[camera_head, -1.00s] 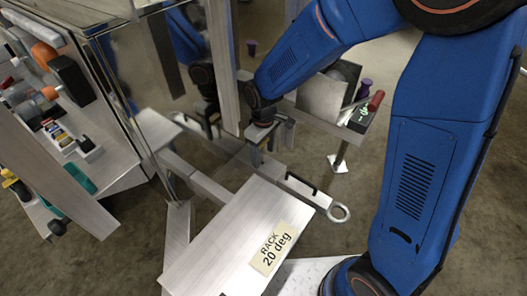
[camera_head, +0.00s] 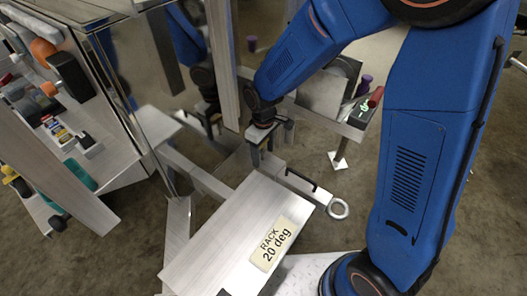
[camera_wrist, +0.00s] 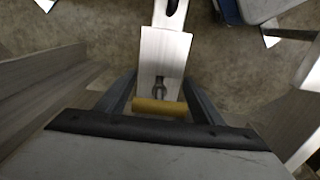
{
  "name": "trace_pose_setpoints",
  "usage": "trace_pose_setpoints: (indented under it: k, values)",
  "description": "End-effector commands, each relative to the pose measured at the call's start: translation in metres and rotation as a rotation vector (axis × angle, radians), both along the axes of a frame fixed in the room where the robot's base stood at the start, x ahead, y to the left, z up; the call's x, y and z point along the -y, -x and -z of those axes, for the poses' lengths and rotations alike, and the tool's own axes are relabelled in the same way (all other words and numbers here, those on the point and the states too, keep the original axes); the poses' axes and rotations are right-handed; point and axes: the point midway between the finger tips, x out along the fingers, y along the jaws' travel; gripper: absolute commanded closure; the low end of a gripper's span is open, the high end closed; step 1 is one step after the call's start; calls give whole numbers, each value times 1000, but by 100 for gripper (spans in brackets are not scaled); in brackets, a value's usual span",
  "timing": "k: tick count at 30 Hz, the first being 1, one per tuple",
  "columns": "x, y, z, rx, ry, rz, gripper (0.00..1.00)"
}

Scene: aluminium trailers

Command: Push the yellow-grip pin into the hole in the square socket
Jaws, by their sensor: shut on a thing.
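My gripper (camera_wrist: 160,108) is shut on the yellow grip (camera_wrist: 160,107) of the pin, which lies crosswise between its two fingers in the wrist view. A grey forked shape (camera_wrist: 160,88) shows just beyond the grip; I cannot tell whether it is the pin's shaft or the hole's edge. The pale square socket (camera_wrist: 165,50) lies beyond the grip on a metal bar. I cannot tell how deep the pin is. In the head view my gripper (camera_head: 271,148) is over the metal bar, and the pin there is hidden or too small to make out.
A sloped metal plate marked "RACK 20 deg" (camera_head: 230,240) stands in front of the bar. The bar's ring end (camera_head: 339,208) sticks out to the right. A shiny trailer wall (camera_head: 125,75) reflects my arm. A stand with a red-handled item (camera_head: 376,97) is behind right.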

Motion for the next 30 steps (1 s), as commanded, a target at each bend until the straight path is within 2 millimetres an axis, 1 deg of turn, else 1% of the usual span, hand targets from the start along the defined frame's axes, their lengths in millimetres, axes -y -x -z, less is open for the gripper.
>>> trace_pose_setpoints:
  k: [30]
  values:
    - [0,0,20,0,0,0,62]
